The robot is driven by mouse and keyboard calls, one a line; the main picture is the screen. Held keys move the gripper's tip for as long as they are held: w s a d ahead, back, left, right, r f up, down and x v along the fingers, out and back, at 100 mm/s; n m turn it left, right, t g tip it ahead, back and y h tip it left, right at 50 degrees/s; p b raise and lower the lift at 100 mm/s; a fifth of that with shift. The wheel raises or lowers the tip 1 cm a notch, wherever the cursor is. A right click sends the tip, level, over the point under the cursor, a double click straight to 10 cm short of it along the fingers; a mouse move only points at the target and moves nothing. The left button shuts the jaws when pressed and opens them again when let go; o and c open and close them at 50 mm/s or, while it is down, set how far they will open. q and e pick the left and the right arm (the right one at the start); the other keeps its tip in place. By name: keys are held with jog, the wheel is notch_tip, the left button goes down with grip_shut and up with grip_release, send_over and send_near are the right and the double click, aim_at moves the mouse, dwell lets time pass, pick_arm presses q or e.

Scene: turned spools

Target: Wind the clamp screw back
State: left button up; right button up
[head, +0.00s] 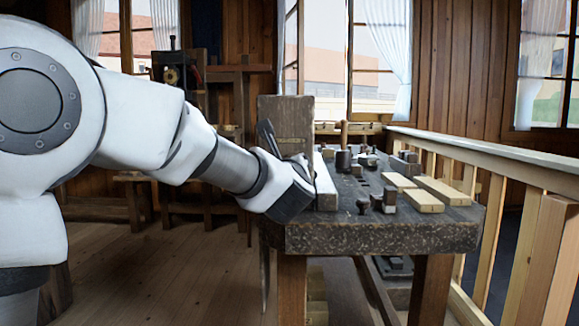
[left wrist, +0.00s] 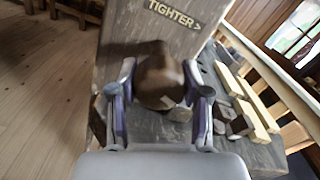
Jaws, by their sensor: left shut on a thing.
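The clamp screw's brown rounded knob (left wrist: 160,80) sits between the two fingers of my left gripper (left wrist: 157,88) in the left wrist view. The gripper is shut on it. Behind the knob is a grey board with a label (left wrist: 174,14) reading "TIGHTER" and an arrow pointing right. In the head view my left gripper (head: 290,195) is at the near left corner of the workbench (head: 380,236), in front of the upright board (head: 285,108). The knob is hidden there behind the gripper. My right gripper is in neither view.
Several more pieces stand farther back. A wooden railing (head: 480,150) runs along the right. The floor (head: 160,270) left of the bench is clear.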

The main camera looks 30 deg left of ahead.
pick_arm(q)
jog(key=shift+r+n, duration=0.15)
jog(key=shift+n, duration=0.25)
jog(key=o, duration=1)
jog(key=shift+c, duration=0.2)
jog(key=shift+o, duration=1)
jog(key=shift+w+f, duration=0.15)
jog(key=shift+f, duration=0.05)
